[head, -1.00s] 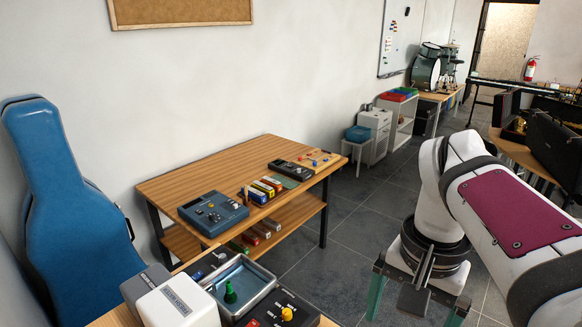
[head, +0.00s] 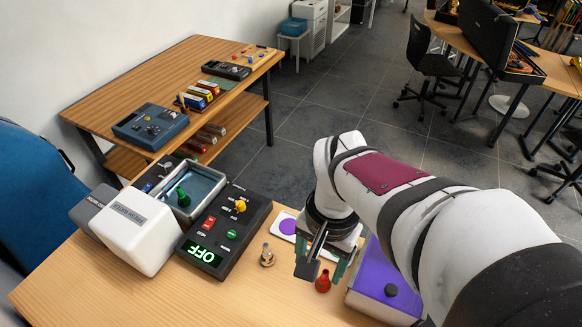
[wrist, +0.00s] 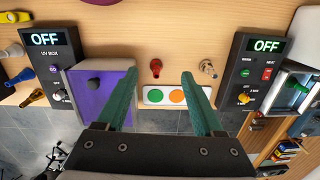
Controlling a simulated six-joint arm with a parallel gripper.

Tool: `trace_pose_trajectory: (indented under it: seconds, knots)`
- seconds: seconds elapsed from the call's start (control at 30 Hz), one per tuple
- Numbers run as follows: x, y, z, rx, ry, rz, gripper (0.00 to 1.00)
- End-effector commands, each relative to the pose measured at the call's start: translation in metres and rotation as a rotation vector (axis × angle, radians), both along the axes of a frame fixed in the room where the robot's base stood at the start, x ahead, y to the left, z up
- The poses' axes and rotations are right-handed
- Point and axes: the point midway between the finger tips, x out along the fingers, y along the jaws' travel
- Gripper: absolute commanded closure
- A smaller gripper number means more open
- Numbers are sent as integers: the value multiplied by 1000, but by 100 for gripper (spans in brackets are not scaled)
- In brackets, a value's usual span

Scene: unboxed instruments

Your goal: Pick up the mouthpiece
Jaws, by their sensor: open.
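A small metal mouthpiece-shaped piece (head: 267,255) stands on the wooden table, right of the black control box. It also shows in the wrist view (wrist: 207,67), just right of the right fingertip. A small red piece (head: 323,281) of similar flared shape stands nearby. In the wrist view the red piece (wrist: 155,67) lies between the lines of the two green fingers. My gripper (wrist: 159,75) is open and empty, pointing at the table. In the head view my gripper (head: 322,268) is beside the red piece, right of the metal piece; its gap is partly hidden.
A black box (head: 225,232) reading OFF and a metal tray (head: 190,190) holding a green piece stand left. A purple-faced UV box (wrist: 97,88) stands on the other side. A white card with coloured discs (wrist: 165,96) lies between. The front tabletop is bare.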

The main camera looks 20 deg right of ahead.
Motion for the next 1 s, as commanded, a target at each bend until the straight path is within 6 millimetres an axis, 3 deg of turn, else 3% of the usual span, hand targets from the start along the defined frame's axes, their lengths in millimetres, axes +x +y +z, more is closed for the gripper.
trace_pose_trajectory:
  seconds: [0.1, 0.2, 0.5, 0.67, 0.9, 1.0]
  knots:
    - [35, -40, -19, -45, 13, -161, 31]
    - [44, -53, -33, -60, 13, -209, 31]
    - [41, -52, -113, -58, 17, -209, 31]
    - [42, -51, -134, -59, 13, -208, 31]
    - [41, -44, -178, -58, 15, -208, 31]
    - [42, -44, -183, -59, 11, -207, 31]
